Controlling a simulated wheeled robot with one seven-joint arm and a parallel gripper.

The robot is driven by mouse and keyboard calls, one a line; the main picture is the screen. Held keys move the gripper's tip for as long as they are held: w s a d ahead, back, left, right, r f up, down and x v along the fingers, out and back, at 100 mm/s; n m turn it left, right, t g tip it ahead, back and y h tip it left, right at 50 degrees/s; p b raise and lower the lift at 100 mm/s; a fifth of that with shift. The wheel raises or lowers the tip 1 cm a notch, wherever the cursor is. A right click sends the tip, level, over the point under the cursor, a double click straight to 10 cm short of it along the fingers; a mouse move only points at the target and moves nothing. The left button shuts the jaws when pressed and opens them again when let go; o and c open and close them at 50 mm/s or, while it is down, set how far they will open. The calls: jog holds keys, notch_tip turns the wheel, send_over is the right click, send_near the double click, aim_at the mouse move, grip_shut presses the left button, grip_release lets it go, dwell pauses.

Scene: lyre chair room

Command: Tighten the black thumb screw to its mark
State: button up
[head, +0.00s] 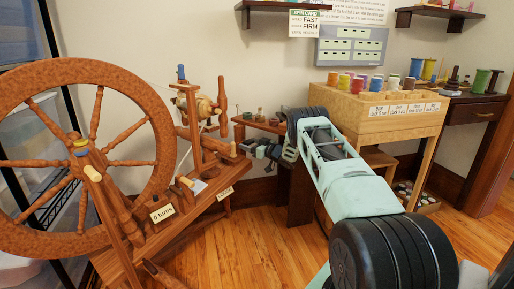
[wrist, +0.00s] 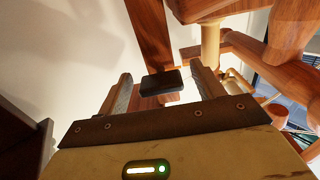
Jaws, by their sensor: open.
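The wooden spinning wheel (head: 160,112) stands at the left in the head view, with a "0 turns" tag (head: 162,213) on its sloping bed. In the wrist view a flat black piece, which looks like the black thumb screw (wrist: 162,83), sits against a reddish wooden part. My gripper (wrist: 161,72) is open, its two fingers apart on either side of the black piece in the picture. I see a gap on both sides and cannot tell the depth between them. In the head view my gripper (head: 258,150) is beside the wheel's right end; the screw cannot be made out there.
A small side table (head: 262,125) with little items stands behind my gripper. A wooden rack (head: 390,122) with colored spools is at the right, and a dark desk (head: 475,112) is beyond it. In the wrist view, turned wooden posts (wrist: 211,45) stand close to the right finger.

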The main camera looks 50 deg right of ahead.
jog(key=s+d+p, duration=0.1)
jog(key=s+p, duration=0.4)
jog(key=s, duration=1.2)
jog(key=shift+s+d, duration=0.15)
jog(key=shift+d, duration=0.05)
